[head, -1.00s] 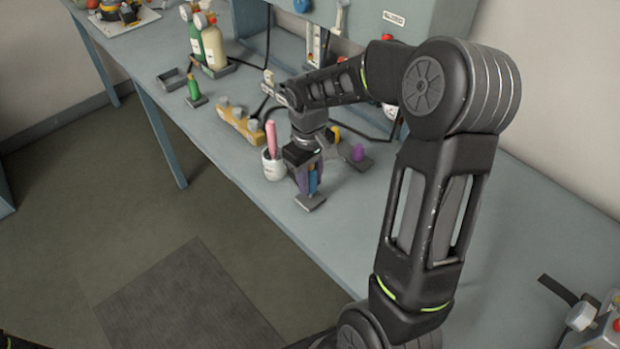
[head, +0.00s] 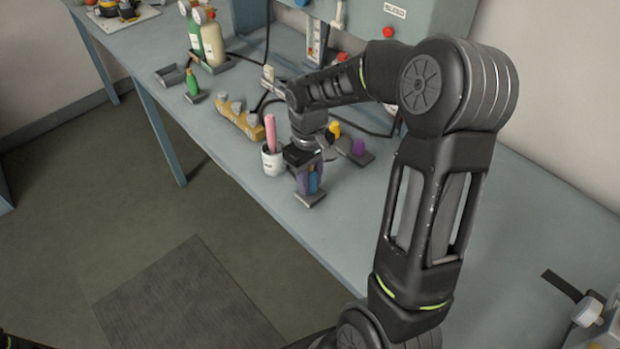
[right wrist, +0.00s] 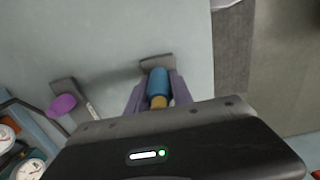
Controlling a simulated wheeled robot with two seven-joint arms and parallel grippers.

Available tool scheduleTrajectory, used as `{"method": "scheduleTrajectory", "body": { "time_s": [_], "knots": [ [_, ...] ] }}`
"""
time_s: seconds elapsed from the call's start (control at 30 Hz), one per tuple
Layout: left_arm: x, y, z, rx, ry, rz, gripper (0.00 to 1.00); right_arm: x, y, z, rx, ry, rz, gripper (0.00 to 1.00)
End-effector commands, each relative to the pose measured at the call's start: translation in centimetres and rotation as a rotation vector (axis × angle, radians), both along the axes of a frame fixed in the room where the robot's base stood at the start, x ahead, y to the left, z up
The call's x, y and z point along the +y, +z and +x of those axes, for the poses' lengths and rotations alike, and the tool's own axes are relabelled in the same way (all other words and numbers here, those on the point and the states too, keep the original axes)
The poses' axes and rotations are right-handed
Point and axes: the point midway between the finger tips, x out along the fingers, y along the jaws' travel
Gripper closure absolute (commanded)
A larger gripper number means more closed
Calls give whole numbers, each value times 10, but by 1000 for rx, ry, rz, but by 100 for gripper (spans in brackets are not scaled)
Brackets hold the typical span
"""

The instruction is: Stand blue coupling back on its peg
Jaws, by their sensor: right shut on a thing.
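The blue coupling (head: 313,180) is upright between the purplish fingers of my right gripper (head: 311,181), which is shut on it. In the right wrist view the blue coupling (right wrist: 158,84) has a yellowish end towards the gripper (right wrist: 158,98). Its far end meets or overlaps a small dark grey base (right wrist: 157,62). That base (head: 310,200) also shows on the bench under the fingers in the head view. Any peg is hidden, and I cannot tell whether the coupling is seated. My left gripper is not in view.
A white cup (head: 272,160) with a pink item stands close left of the gripper. A purple piece (head: 358,146) on a dark base is close right. A yellow block (head: 240,120) and green piece (head: 192,82) are farther left. The bench's front edge is near.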

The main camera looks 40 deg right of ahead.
Motion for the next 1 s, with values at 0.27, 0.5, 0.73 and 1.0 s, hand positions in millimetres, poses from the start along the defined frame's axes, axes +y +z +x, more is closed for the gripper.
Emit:
{"method": "scheduleTrajectory", "body": {
  "time_s": [0.27, 0.5, 0.73, 1.0],
  "knots": [
    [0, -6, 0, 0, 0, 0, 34, 0, -8, 0, 0, 0, 0, 100],
    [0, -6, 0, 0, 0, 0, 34, 0, -8, 0, 0, 0, 0, 60],
    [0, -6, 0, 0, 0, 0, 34, 0, -8, 0, 0, 0, 0, 47],
    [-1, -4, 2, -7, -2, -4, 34, 0, -9, 0, 0, 0, 0, 47]
  ]
}}
